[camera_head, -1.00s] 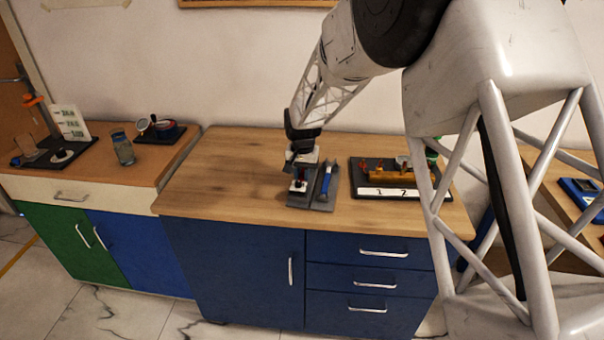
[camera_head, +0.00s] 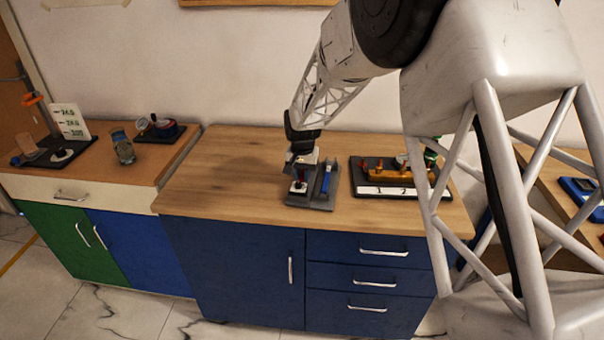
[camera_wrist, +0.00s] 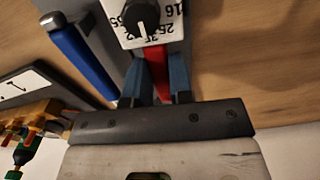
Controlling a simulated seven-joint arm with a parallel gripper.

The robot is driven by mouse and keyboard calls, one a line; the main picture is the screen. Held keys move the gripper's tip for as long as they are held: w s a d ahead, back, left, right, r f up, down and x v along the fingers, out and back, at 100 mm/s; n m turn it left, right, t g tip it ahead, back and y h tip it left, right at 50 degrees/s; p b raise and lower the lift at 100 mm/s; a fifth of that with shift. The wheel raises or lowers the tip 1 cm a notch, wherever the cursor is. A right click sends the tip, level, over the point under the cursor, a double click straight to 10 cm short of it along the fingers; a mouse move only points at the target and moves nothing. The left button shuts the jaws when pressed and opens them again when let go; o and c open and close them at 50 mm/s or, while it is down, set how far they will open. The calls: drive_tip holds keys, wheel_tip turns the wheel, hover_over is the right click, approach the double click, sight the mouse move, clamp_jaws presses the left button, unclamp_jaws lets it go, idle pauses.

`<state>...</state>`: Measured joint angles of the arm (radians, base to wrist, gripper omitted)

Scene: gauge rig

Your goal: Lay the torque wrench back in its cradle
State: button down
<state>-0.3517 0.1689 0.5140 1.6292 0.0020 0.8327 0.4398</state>
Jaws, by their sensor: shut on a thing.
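My gripper (camera_wrist: 156,82) is shut on a red piece (camera_wrist: 160,74), which sits between its two blue-grey fingers. The red piece runs under the edge of a white dial plate (camera_wrist: 132,38) with printed numbers and a black knob (camera_wrist: 141,15). A blue bar with a grey end (camera_wrist: 83,55), which looks like the torque wrench, lies apart from the fingers. In the head view the blue bar (camera_head: 326,181) is on the right part of a grey base (camera_head: 318,204), right of my gripper (camera_head: 300,172). I cannot tell how it is seated there.
A black tray (camera_head: 402,197) with brass-coloured fittings and numbered labels stands right of the grey base. The wooden worktop (camera_head: 225,165) is clear to the left. A jar (camera_head: 123,148) and other items stand on the far-left cabinet.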

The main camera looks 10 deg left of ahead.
drive_tip(key=shift+f, duration=0.4)
drive_tip(key=c, duration=0.9)
unclamp_jaws()
drive_tip(key=shift+c, duration=0.2)
drive_tip(key=shift+r, duration=3.9)
